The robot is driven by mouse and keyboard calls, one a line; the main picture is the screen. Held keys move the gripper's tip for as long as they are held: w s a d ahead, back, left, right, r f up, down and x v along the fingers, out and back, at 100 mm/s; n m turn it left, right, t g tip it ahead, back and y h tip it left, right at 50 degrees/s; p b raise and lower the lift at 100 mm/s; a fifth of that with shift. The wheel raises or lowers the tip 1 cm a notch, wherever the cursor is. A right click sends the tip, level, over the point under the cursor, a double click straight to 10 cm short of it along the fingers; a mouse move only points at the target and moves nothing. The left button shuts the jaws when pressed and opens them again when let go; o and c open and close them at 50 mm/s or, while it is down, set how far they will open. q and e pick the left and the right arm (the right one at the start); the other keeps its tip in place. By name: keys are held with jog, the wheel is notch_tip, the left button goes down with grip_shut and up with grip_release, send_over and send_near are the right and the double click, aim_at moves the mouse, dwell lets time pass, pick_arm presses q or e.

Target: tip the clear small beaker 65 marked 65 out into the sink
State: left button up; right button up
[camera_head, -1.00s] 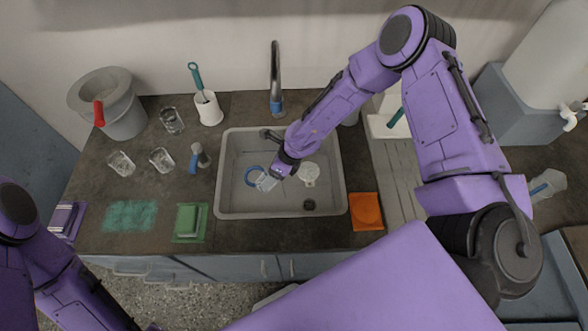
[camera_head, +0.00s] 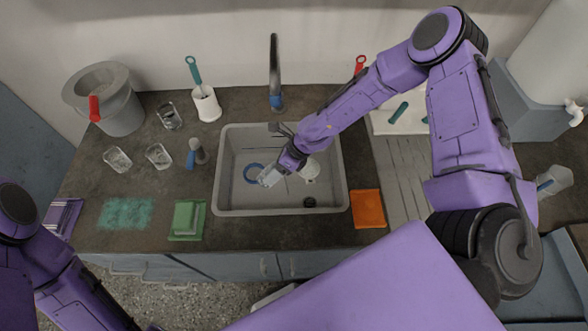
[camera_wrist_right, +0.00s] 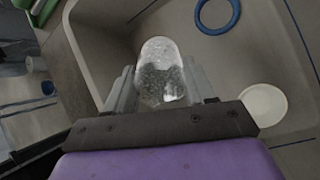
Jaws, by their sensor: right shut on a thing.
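My right gripper (camera_head: 280,169) is shut on a clear small beaker (camera_head: 270,177) and holds it over the sink (camera_head: 228,192). In the right wrist view the beaker (camera_wrist_right: 160,72) sits between the two fingers (camera_wrist_right: 158,92), with a speckled grey look through its wall. The beaker looks tilted in the head view. I cannot read a mark on it or tell whether liquid is left in it. My left arm shows at the lower left of the head view, but its gripper is out of the picture.
A blue ring (camera_head: 253,173) and a white round item (camera_head: 310,170) are in the sink. The tap (camera_head: 275,75) stands behind it. Glass beakers (camera_head: 117,159) and a grey bucket (camera_head: 115,105) stand at left.

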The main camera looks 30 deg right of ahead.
jog(key=shift+s+d+r+y+b, duration=0.15)
jog(key=shift+d+y+b, duration=0.35)
jog(key=shift+y+b, duration=1)
jog(key=shift+d+r+t+b, duration=0.15)
jog(key=shift+t+b, duration=0.25)
jog(key=shift+b, duration=1.4)
jog(key=shift+y+b, duration=0.6)
jog(key=shift+b, duration=0.45)
jog(key=shift+s+d+r+t+y+b, duration=0.2)
jog(key=shift+y+b, duration=0.5)
jog(key=shift+b, duration=1.3)
jog(key=shift+w+d+r+t+y+b, duration=0.15)
jog(key=shift+t+y+b, duration=0.4)
jog(key=shift+b, duration=1.4)
jog(key=shift+s+y, duration=0.1)
jog(key=shift+y, duration=0.15)
jog(key=shift+s+d+y+b, duration=0.2)
jog(key=shift+d+y+b, duration=0.5)
jog(key=shift+b, duration=0.4)
jog(key=shift+d+r+t+y, duration=0.1)
jog(key=shift+r+t+y, duration=0.3)
jog(key=shift+r, duration=0.75)
